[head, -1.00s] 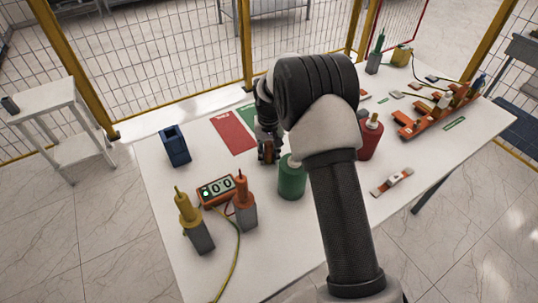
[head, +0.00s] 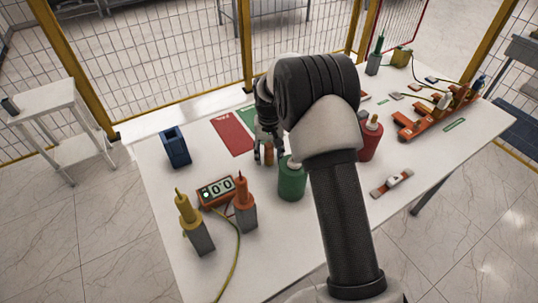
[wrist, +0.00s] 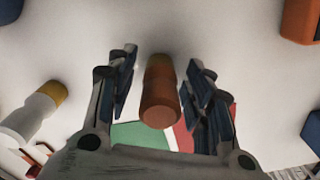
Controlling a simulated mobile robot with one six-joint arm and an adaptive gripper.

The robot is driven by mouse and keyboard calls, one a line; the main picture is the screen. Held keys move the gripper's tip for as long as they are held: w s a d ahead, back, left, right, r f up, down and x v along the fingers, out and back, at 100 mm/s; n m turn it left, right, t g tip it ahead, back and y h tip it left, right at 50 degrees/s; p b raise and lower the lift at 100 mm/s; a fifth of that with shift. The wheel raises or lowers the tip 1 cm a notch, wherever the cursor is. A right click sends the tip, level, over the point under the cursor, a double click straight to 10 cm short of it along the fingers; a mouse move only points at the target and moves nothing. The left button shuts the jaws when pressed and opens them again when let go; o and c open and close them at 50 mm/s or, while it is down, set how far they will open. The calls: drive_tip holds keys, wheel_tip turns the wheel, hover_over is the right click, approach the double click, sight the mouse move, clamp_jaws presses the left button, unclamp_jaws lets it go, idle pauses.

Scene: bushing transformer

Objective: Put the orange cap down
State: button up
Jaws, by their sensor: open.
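The orange cap (wrist: 160,98) is a small orange-brown cylinder. In the wrist view it sits between the two fingers of my gripper (wrist: 160,82), with a clear gap on each side, so the gripper is open and apart from it. In the head view the cap (head: 269,155) appears to stand upright on the white table (head: 180,205), left of the green cylinder (head: 291,181). My gripper (head: 268,148) is around it from above, partly hidden by my arm. The cap's contact with the table is hard to see.
A red mat (head: 232,136) lies behind the gripper, beside a green one. A blue holder (head: 175,147) stands at left. A meter (head: 216,191) and two probes, yellow (head: 193,225) and orange (head: 244,205), stand in front. A red cylinder (head: 370,138) is right of my arm.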

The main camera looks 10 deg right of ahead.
wheel_tip(320, 180, up, 12)
drive_tip(key=p, duration=0.2)
drive_tip(key=shift+s+f+p, duration=0.1)
drive_tip(key=shift+f+p, duration=0.1)
drive_tip(key=shift+p, duration=0.15)
drive_tip(key=s+r+t, duration=0.2)
drive_tip(key=s+r, duration=1.2)
drive_tip(key=r, duration=0.2)
drive_tip(key=s+n+t, duration=0.1)
drive_tip(key=s+t, duration=0.1)
drive_tip(key=s, duration=2)
drive_tip(key=shift+n+t, duration=0.3)
drive_tip(key=shift+n, duration=0.1)
